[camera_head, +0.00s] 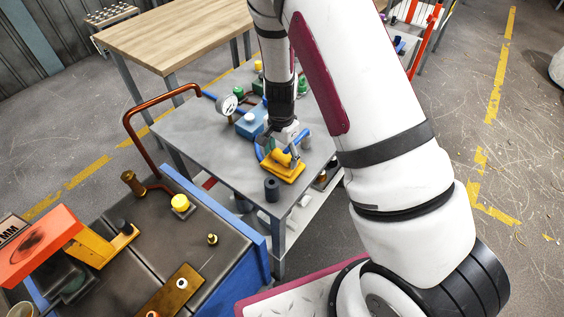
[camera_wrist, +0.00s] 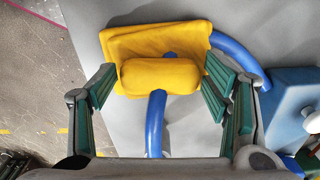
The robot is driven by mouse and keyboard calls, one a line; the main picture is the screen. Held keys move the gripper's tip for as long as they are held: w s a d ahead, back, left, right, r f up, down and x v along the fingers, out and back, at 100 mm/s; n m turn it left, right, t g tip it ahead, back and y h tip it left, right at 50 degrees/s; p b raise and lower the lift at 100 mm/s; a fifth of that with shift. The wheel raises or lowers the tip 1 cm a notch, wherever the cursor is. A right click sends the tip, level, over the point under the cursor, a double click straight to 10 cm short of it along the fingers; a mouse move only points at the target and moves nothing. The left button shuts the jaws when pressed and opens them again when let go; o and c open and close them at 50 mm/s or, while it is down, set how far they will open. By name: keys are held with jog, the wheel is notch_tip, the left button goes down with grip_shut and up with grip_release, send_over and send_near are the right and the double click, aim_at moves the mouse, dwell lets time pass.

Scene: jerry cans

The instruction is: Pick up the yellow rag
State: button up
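The yellow rag (camera_head: 284,168) lies on the grey cart top, near its front edge. In the wrist view the rag (camera_wrist: 158,76) shows a flat folded part at the back and a thick rolled part nearer me. A blue tube (camera_wrist: 155,122) curves around and passes at the rolled part. My gripper (camera_head: 285,147) is over the rag. In the wrist view my gripper (camera_wrist: 155,92) is open, with one green-padded finger on each side of the roll. The left finger stands apart from the rag; the right one is close to it, and I cannot tell whether it touches.
The cart (camera_head: 214,146) also holds a gauge (camera_head: 227,105), a blue block (camera_head: 249,124) and a dark cylinder (camera_head: 272,188). A wooden-topped table (camera_head: 180,38) stands behind. A bench (camera_head: 150,235) with an orange tool is at the lower left.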

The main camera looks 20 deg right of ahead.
aim_at(281, 155)
jog(key=c, duration=0.5)
jog(key=shift+r, duration=0.1)
notch_tip(281, 155, up, 10)
jog(key=shift+f, duration=0.1)
